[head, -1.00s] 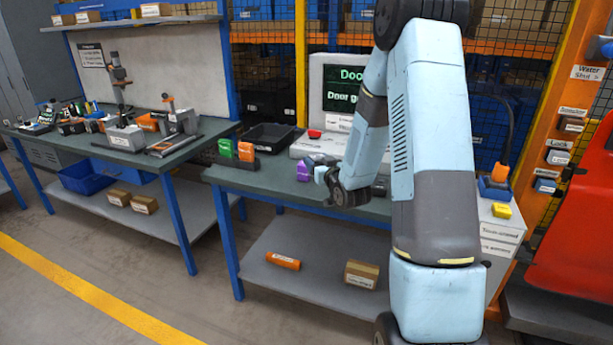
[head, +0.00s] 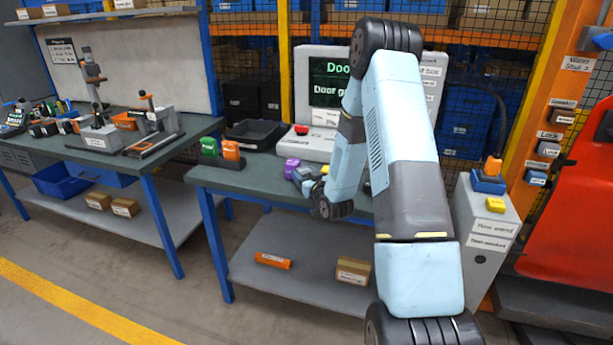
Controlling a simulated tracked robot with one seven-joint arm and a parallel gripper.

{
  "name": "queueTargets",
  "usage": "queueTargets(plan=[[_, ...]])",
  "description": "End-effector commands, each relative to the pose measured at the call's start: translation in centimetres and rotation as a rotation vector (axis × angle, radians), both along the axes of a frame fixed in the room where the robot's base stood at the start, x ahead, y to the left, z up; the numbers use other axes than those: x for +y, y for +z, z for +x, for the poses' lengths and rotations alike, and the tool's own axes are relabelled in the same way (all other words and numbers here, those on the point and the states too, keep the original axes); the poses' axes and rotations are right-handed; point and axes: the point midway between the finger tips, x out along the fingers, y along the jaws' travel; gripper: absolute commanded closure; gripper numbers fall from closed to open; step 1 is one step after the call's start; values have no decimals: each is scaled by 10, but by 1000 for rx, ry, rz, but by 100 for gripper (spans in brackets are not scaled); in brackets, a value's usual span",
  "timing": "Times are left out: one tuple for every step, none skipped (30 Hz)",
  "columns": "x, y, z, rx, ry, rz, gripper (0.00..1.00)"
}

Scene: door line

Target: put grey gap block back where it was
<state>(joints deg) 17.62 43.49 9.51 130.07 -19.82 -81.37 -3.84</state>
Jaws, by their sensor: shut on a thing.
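My gripper (head: 305,177) is small in the head view, at the end of my arm, low over the front of the right bench (head: 240,181). It is just right of the purple block (head: 291,167). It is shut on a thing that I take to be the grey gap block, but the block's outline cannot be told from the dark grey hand. My wrist and forearm hide part of this area. I cannot tell whether the block touches the bench.
Behind stand a black tray (head: 253,133) and a monitor (head: 330,82). Green (head: 209,146) and orange (head: 231,150) blocks stand at the bench's left. A yellow thing (head: 325,170) shows beside my forearm. A grey cabinet (head: 485,225) stands right.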

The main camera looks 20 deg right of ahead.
Motion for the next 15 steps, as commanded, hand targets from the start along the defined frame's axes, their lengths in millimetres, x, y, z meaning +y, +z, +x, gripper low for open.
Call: queueTargets(plan=[[2,-4,0,0,2,0,86],[2,-5,0,0,3,0,86],[3,-6,0,-1,4,-1,86],[3,-6,0,-1,4,-1,86],[4,-5,0,-1,5,-1,86],[4,-5,0,-1,5,-1,86],[4,-5,0,-1,5,-1,86],[4,-5,0,-1,5,-1,86],[4,-5,0,-1,5,-1,86],[4,-6,0,-1,5,0,86],[4,-6,0,0,5,0,86],[4,-7,0,0,5,0,86],[4,-7,0,1,5,0,40],[3,-7,0,1,4,0,37],[3,-7,0,0,4,0,33]])
